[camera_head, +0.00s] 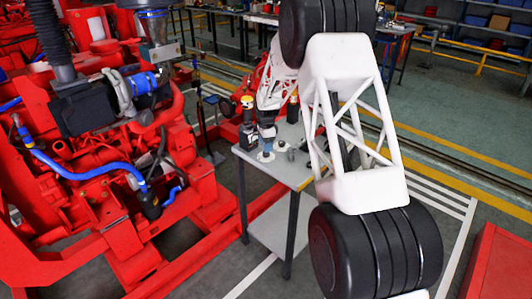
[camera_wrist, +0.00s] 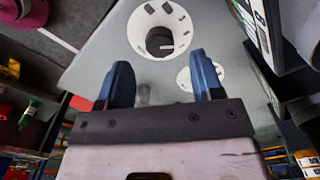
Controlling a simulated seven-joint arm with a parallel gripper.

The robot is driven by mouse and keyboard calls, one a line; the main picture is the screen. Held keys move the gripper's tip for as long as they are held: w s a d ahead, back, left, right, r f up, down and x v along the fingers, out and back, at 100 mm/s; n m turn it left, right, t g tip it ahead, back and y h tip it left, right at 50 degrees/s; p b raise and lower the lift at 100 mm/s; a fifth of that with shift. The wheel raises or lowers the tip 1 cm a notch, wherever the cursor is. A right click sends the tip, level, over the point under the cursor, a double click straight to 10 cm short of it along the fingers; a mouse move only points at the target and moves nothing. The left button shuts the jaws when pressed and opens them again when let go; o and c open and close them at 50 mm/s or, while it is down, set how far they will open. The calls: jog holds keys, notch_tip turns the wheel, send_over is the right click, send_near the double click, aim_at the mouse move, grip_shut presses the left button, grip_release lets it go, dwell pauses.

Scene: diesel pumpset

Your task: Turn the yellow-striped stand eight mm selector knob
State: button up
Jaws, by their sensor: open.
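A round white dial plate with a dark knob (camera_wrist: 160,41) at its middle lies on the grey tabletop in the wrist view, just beyond my fingertips. A second white disc (camera_wrist: 187,79) is partly hidden behind my right finger. In the head view my gripper (camera_head: 267,149) points down over the small table (camera_head: 298,177), close above a white disc (camera_head: 265,157). A grey round piece (camera_head: 282,146) sits to its right. I cannot tell which piece belongs to the yellow-striped stand.
A black item with a yellow top (camera_head: 248,103) stands behind left of my gripper. A red engine (camera_head: 100,150) fills the left. The table's front is clear.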

aim_at(266, 154)
jog(key=shift+f, duration=2.3)
jog(key=shift+c, duration=0.3)
jog(key=c, duration=0.9)
jog(key=shift+o, duration=0.2)
